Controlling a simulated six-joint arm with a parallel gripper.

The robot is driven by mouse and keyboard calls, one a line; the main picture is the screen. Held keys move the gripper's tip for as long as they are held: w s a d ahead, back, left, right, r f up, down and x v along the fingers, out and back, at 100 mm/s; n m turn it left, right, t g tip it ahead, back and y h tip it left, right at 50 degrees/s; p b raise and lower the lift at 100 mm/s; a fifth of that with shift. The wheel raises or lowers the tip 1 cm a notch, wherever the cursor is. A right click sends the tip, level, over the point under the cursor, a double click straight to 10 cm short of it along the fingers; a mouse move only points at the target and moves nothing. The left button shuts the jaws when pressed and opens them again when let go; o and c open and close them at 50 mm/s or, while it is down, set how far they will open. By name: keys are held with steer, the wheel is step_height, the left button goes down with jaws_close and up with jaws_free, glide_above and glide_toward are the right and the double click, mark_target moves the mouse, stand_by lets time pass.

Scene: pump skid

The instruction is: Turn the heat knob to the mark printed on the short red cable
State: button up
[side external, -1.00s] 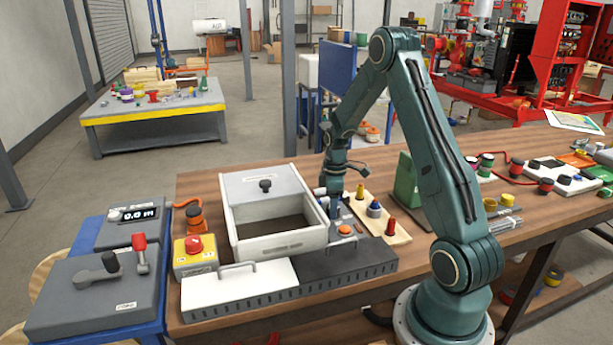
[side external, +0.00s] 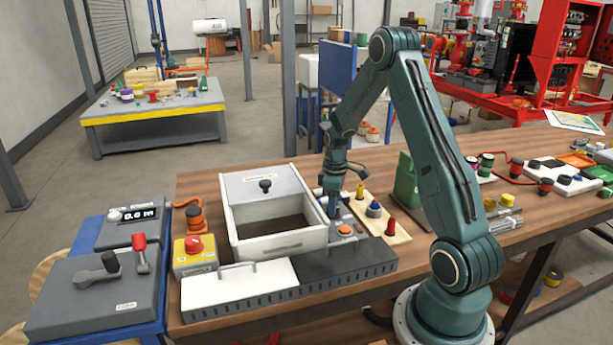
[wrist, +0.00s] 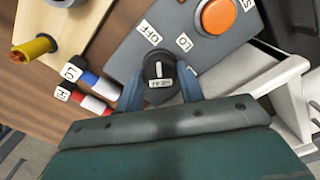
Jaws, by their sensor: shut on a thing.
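The heat knob (wrist: 159,70) is black and round, with a white pointer line and a small label that seems to read HEAT. It sits on a grey panel (wrist: 120,45) with printed labels near it, one reading OFF. My gripper (wrist: 160,84) is shut on the knob, one blue-grey finger on each side; in the side view my gripper (side external: 334,208) reaches down to the panel, and its fingers hide the knob. Left of the knob lie a short red cable (wrist: 92,103) and a blue one (wrist: 90,79), both with white parts and end tags. The red cable's tag seems to read HI.
An orange button (wrist: 216,15) is on the same panel. A white open drawer box (side external: 275,247) stands close left of my gripper. A wooden board (side external: 393,229) with coloured pegs is on the right. A red emergency button (side external: 194,245) is further left.

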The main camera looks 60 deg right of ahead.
steer(key=m, duration=1.1)
steer(key=shift+m, duration=0.3)
steer(key=m, duration=1)
steer(key=shift+m, duration=0.4)
steer(key=o, duration=1)
steer(key=shift+r, duration=0.15)
step_height(320, 180, up, 14)
steer(key=shift+f, duration=0.2)
